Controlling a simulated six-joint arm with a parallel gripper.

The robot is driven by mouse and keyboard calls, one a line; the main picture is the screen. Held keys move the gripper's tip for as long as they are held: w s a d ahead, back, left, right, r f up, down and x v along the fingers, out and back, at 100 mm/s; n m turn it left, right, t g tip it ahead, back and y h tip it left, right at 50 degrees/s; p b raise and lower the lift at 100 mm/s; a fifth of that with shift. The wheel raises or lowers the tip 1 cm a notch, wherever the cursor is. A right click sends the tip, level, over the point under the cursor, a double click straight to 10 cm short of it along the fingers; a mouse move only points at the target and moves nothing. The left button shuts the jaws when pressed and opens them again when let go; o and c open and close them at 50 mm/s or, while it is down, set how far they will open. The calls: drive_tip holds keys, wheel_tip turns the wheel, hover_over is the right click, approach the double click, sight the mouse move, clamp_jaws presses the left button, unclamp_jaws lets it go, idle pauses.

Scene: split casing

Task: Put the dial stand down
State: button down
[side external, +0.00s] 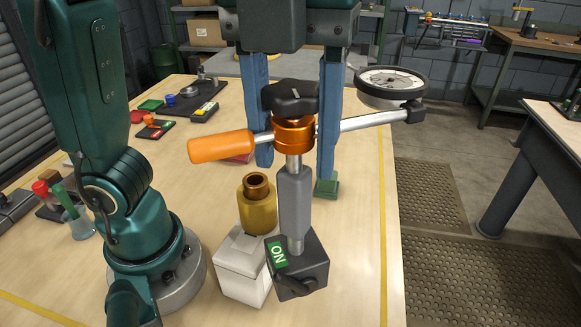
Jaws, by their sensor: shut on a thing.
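The dial stand has a dark base (298,268) with a green ON label, a grey column (294,200), an orange clamp (294,135) with a black knob, and an orange handle (220,147). A silver rod runs right to its round dial (392,86). My gripper (294,170) comes from above, its blue fingers either side of the clamp and column, shut on the dial stand. The stand is about upright. Its base appears close to the table; I cannot tell whether they touch. The handle and rod cover parts of the fingers.
A pale block (242,268) with a brass cylinder (258,205) stands just left of the base. A small green piece (326,190) shows at the right fingertip. Tools lie farther left and back. The wooden table (355,245) is clear to the right up to its yellow line.

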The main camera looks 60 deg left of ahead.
sight(298, 253)
drive_tip(key=n, duration=0.1)
drive_tip(key=w+n, duration=0.1)
drive_tip(key=n, duration=0.1)
drive_tip(key=shift+d+n, duration=0.3)
drive_tip(key=shift+d, duration=0.05)
drive_tip(key=w+d+f+n, duration=0.2)
drive_tip(key=w+f+n, duration=0.2)
drive_tip(key=f+n, duration=0.3)
drive_tip(key=shift+f+n, duration=0.4)
drive_tip(key=shift+f, duration=1.15)
idle(0.3)
drive_tip(key=shift+c, duration=1.1)
unclamp_jaws()
drive_tip(key=shift+a+f, duration=0.1)
drive_tip(key=shift+f, duration=0.05)
